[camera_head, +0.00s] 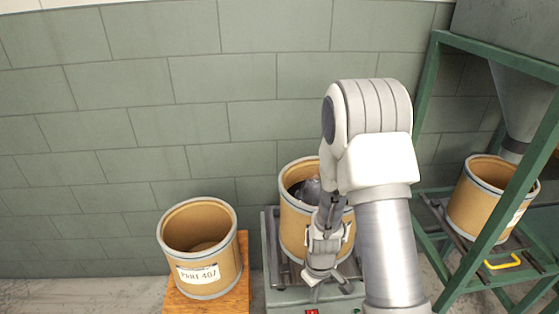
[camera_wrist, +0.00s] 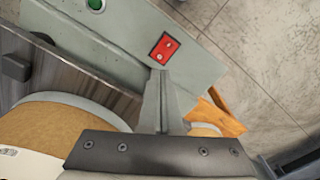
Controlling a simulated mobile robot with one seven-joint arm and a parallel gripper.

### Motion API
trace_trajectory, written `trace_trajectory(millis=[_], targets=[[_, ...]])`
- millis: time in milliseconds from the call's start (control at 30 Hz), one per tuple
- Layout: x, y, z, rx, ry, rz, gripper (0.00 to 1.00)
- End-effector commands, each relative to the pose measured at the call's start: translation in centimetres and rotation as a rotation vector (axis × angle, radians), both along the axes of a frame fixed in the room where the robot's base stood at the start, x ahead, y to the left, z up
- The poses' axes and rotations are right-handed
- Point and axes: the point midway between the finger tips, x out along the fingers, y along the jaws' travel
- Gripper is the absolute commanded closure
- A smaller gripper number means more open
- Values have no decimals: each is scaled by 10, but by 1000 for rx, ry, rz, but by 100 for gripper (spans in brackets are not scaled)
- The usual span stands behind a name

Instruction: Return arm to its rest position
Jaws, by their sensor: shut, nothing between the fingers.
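My arm comes in from the lower right of the head view and bends down over the middle drum. My gripper (camera_head: 316,288) hangs in front of that drum, above the front of the grey-green machine base. In the wrist view my gripper (camera_wrist: 162,78) has its fingers together with nothing between them. The tips point toward a red rocker switch (camera_wrist: 165,48) on the panel, and it also shows at the bottom edge of the head view (camera_head: 312,311). I cannot tell whether the tips touch the panel.
The middle drum (camera_head: 290,225) stands on the machine base (camera_head: 285,300), partly behind my arm. A labelled drum (camera_head: 205,278) stands on a wooden board (camera_head: 243,270) at left. Another drum (camera_head: 473,215) sits in a green frame (camera_head: 425,110) at right. A green button (camera_wrist: 96,4) is on the panel.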

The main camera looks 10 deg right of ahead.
Motion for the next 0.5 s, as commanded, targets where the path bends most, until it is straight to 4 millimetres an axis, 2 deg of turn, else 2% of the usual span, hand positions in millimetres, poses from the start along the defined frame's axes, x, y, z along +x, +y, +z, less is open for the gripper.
trace_trajectory(millis=[67,167,367,500], targets=[[2,0,8,1,-8,-5,100],[7,1,33,4,-30,-23,100],[15,3,116,20,-98,-90,100],[13,5,175,31,-145,-141,100]])
